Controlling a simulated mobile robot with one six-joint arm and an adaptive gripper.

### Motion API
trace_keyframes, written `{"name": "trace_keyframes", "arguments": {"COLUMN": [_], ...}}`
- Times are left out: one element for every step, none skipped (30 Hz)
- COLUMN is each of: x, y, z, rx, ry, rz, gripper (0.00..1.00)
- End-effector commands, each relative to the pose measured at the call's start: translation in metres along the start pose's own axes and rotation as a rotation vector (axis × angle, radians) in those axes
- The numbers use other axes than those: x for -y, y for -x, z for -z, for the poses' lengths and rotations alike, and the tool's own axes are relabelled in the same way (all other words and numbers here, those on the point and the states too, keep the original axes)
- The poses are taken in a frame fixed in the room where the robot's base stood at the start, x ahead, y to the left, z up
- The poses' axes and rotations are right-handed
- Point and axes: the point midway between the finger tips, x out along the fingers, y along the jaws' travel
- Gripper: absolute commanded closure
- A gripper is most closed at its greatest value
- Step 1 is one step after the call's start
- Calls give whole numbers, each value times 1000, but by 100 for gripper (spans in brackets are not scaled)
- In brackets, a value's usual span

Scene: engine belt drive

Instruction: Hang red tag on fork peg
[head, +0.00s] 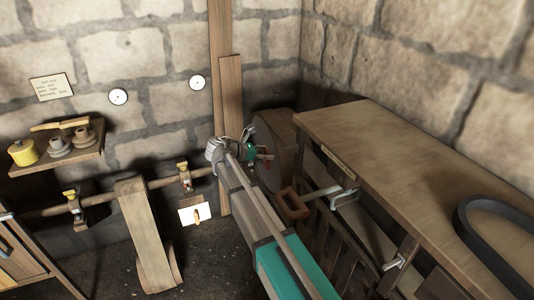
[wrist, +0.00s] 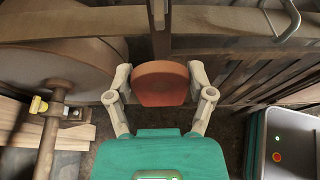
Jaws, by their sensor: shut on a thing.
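My gripper (wrist: 160,85) is shut on the red tag (wrist: 160,82), a rounded orange-red piece between the two pale fingers in the wrist view. In the head view my gripper (head: 262,154) is beside the large wooden wheel, and only a small red patch shows near the fingers. A pale metal bracket (head: 345,193) is fixed at the bench's near side, right of and below my gripper. I cannot tell which part is the fork peg. In the wrist view a wooden bar crosses just beyond the tag; I cannot tell whether they touch.
The large wheel (wrist: 62,75) is close on the left in the wrist view, with a shaft and yellow cup (wrist: 38,105) below. An orange-brown handle (head: 293,204) stands below my gripper. The bench (head: 400,150) holds a black belt (head: 466,230). Slatted wood lies under the bench.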

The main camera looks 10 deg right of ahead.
Motion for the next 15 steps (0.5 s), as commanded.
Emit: {"name": "trace_keyframes", "arguments": {"x": [0, 0, 0, 0, 0, 0, 0, 0, 0, 0, 0, 0, 0, 0, 0], "y": [-1, -2, -3, -4, -5, -6, -7, -8, -10, -11, -12, -14, -15, -16, -18], "z": [0, 0, -1, -1, -1, -2, -2, -2, -2, -3, -3, -4, -4, -4, -5], "rx": [0, 0, 0, 0, 0, 0, 0, 0, 0, 0, 0, 0, 0, 0, 0], "ry": [0, 0, 0, 0, 0, -1, -1, -1, -1, -1, -1, -1, -1, -1, -1], "rz": [0, 1, 1, 1, 1, 1, 1, 1, 1, 1, 1, 1, 1, 1, 1], "gripper": [63, 63, 63, 63, 63, 63, 63, 63, 63, 63, 63, 63, 63, 63, 63]}}
